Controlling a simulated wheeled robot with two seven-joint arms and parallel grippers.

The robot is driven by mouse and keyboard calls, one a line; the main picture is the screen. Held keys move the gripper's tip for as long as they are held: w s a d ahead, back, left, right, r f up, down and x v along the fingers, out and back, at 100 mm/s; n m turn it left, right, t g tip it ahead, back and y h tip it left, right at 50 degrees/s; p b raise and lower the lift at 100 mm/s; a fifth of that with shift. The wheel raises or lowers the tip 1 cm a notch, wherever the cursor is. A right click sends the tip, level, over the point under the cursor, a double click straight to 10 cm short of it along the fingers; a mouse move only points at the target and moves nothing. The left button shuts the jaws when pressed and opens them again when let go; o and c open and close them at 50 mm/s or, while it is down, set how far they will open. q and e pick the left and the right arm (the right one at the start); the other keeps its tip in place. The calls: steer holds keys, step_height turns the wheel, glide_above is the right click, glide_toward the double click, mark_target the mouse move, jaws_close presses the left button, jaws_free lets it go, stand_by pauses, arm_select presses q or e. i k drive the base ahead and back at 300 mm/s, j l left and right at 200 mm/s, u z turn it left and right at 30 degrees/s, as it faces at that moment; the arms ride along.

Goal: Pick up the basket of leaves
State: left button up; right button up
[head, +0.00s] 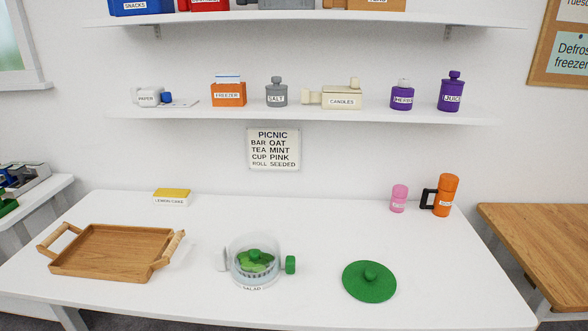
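A clear round bowl (240,247) labelled SALAD stands upright on the white table, near its front middle. Inside it is a pale slotted basket (254,278) holding green leaves (258,262). A green knob shows among the leaves. A pale handle (223,260) sticks out at the bowl's left and a green grip (290,264) at its right. A round green lid (369,281) with a knob lies flat on the table to the right, apart from the bowl. Neither of my grippers is in view.
A wooden tray (95,270) with two handles lies left of the bowl. A lemon cake box (173,195), a pink container (399,198) and an orange mug (445,196) stand at the back. Shelves (310,115) hang above. The table's middle is clear.

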mark_target(250, 255)
steer(key=i+j+u, duration=0.15)
steer(key=j, duration=0.4)
steer(key=i+j+u, duration=0.15)
steer(key=i+j, duration=0.2)
steer(key=j, duration=0.15)
steer(key=i+j+u, duration=0.15)
steer(key=i+j, duration=0.15)
steer(key=j, duration=0.15)
